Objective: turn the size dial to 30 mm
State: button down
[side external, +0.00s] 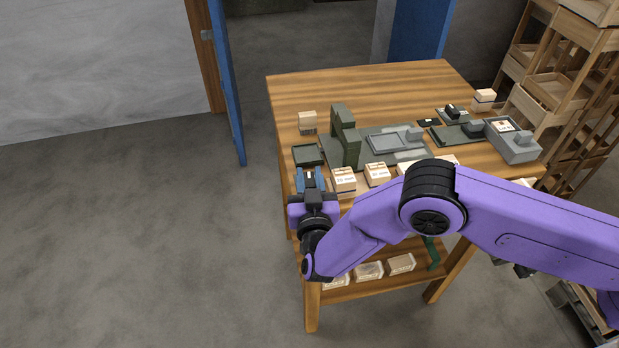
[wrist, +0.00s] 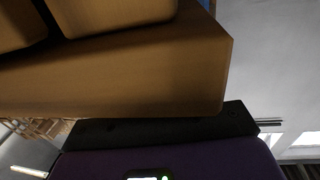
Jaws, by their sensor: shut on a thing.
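A dark green tray-like block (side external: 308,155) lies just beyond the fingertips. A green upright press-like fixture (side external: 345,137) stands to the right on a grey-green plate. I cannot pick out the size dial or its marks in either view. The wrist view shows a dark bar (wrist: 160,128) and purple housing of mine, not the fingertips.
Small cartons (side external: 344,181) stand along the front edge of the table (side external: 360,80), right beside my gripper. Another carton (side external: 307,122) stands behind the green block. Grey fixtures (side external: 513,142) fill the right side. Wooden racks (side external: 560,60) stand beyond. The table's back is clear.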

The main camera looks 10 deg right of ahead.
jog(key=shift+s+n+y, duration=0.1)
jog(key=shift+n+y, duration=0.4)
jog(key=shift+y, duration=0.6)
jog(key=c, duration=1)
grip_release()
jog(key=shift+o, duration=0.2)
jog(key=s, duration=1.7)
jog(key=shift+s, duration=0.25)
jog(key=shift+w+a, duration=0.1)
